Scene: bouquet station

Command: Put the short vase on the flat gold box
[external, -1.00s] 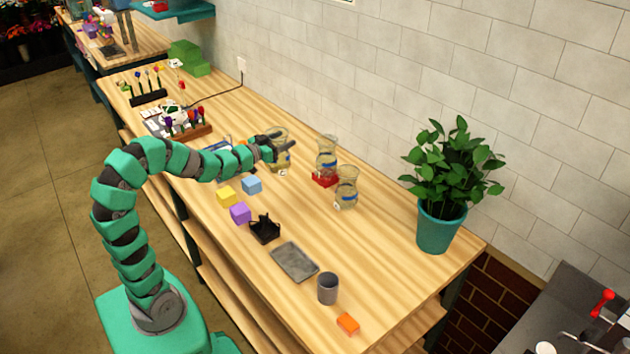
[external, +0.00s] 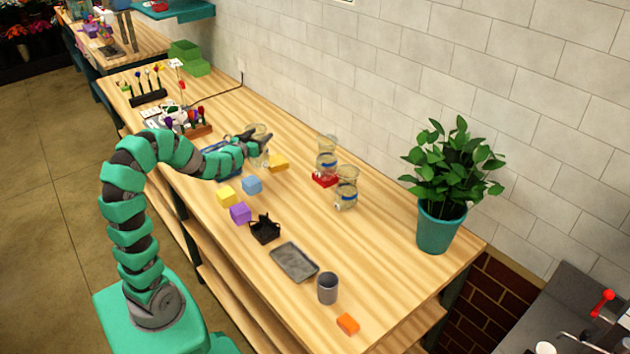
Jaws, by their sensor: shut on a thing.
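The flat gold box (external: 278,163) lies on the wooden bench, just right of my gripper. My gripper (external: 262,141) is shut on a clear glass vase (external: 258,157), which is upright and partly hidden by the fingers. I cannot tell whether the vase's base touches the bench. From this angle I cannot tell clearly which vase is shortest.
Blue (external: 252,184), yellow (external: 227,197) and purple (external: 240,213) blocks lie in front of my gripper. A black holder (external: 265,229), grey tray (external: 294,262), grey cup (external: 327,288) and orange block (external: 348,323) lie nearer. A potted plant (external: 438,230) stands right.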

